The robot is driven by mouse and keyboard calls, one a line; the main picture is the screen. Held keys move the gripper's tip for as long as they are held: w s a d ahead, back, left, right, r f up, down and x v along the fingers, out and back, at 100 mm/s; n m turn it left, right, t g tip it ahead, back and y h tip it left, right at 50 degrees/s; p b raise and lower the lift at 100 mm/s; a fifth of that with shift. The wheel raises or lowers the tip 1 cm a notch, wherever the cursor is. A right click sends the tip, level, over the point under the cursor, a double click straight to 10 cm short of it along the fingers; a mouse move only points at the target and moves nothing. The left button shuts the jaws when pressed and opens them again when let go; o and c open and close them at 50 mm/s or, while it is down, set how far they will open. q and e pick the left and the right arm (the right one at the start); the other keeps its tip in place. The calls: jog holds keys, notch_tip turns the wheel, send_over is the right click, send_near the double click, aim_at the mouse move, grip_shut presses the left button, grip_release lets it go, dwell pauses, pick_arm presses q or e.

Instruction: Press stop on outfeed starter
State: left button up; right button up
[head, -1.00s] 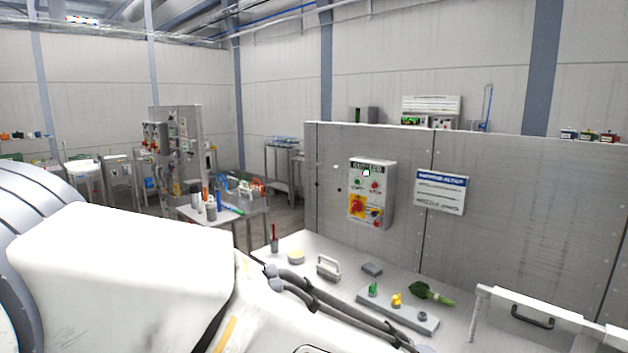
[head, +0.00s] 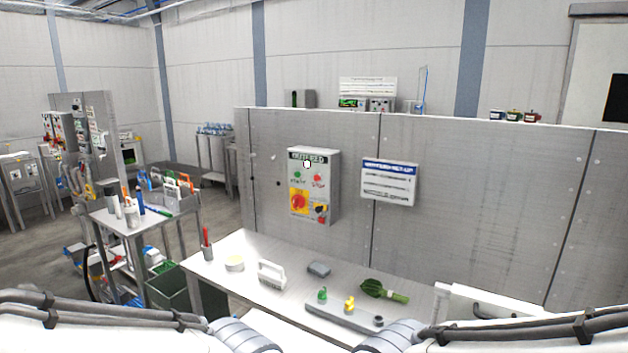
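The outfeed starter (head: 326,204) is a grey box with a dark label strip at its top, fixed to the grey panel wall ahead. It has a green button (head: 297,174) at left and a red button (head: 317,178) at right under a small white lamp. Below are a red rotary handle on a yellow plate and a smaller black-and-yellow switch. The lettering by the buttons is too small to read. My arms cross the bottom of the head view, well short of the box. Neither gripper shows.
A white sign (head: 388,182) hangs right of the box. A cluttered cart (head: 106,220) stands at left.

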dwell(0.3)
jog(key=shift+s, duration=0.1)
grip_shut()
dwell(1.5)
